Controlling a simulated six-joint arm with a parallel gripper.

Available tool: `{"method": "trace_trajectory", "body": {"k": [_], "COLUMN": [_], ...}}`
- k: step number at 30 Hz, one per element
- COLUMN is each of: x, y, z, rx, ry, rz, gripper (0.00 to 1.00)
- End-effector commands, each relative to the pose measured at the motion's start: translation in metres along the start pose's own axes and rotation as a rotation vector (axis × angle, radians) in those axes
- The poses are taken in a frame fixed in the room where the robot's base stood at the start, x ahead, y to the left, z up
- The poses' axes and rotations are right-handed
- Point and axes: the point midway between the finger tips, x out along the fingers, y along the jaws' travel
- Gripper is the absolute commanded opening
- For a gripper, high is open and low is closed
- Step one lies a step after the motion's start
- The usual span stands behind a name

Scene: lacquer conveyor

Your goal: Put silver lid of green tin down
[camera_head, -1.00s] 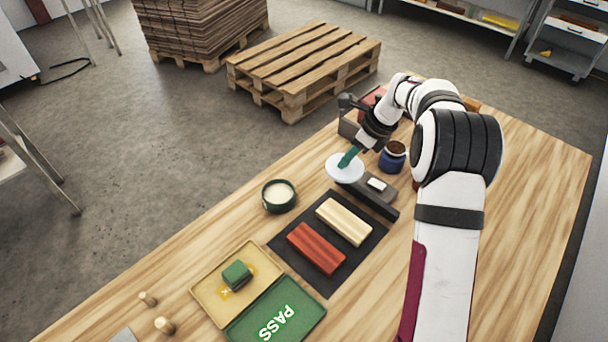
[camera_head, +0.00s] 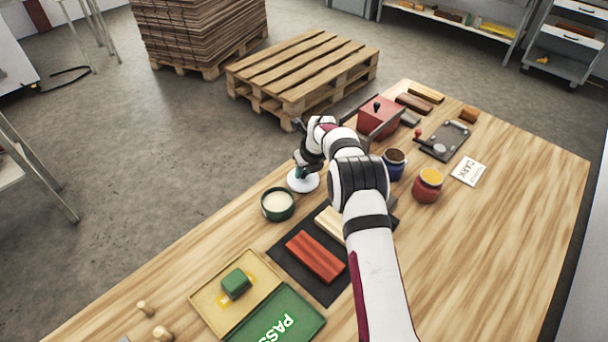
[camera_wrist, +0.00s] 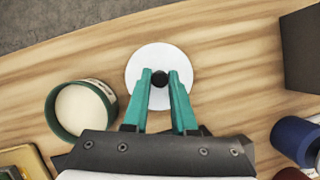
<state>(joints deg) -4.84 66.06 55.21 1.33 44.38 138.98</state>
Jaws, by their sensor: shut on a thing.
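The silver lid is a pale round disc (camera_head: 303,180) with a dark knob, and it also shows in the wrist view (camera_wrist: 147,66). My gripper (camera_wrist: 160,78) has teal fingers and is shut on the lid's knob. In the head view my gripper (camera_head: 301,172) is over the lid near the table's far left edge. The lid looks level; I cannot tell whether it touches the table. The green tin (camera_head: 278,204) stands open beside it, with pale contents, and shows at the left in the wrist view (camera_wrist: 82,110). Lid and tin are apart.
A blue jar (camera_head: 394,165), a red jar (camera_head: 428,186) and a red box (camera_head: 379,117) stand to the right. A dark mat (camera_head: 288,270) with a red block (camera_head: 315,257) lies in front. Bare wood (camera_wrist: 215,90) surrounds the lid, with the table edge close behind.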

Motion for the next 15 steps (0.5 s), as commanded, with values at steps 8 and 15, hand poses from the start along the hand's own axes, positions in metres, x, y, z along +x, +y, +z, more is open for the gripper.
{"method": "trace_trajectory", "body": {"k": [8,15], "x": [0.0155,0.0163], "y": [-0.0004,-0.0005], "z": [-0.0066,-0.0071], "rx": [-0.001,-0.001], "ry": [-0.001,0.000], "rz": [0.000,0.000], "gripper": [0.00,0.54]}}
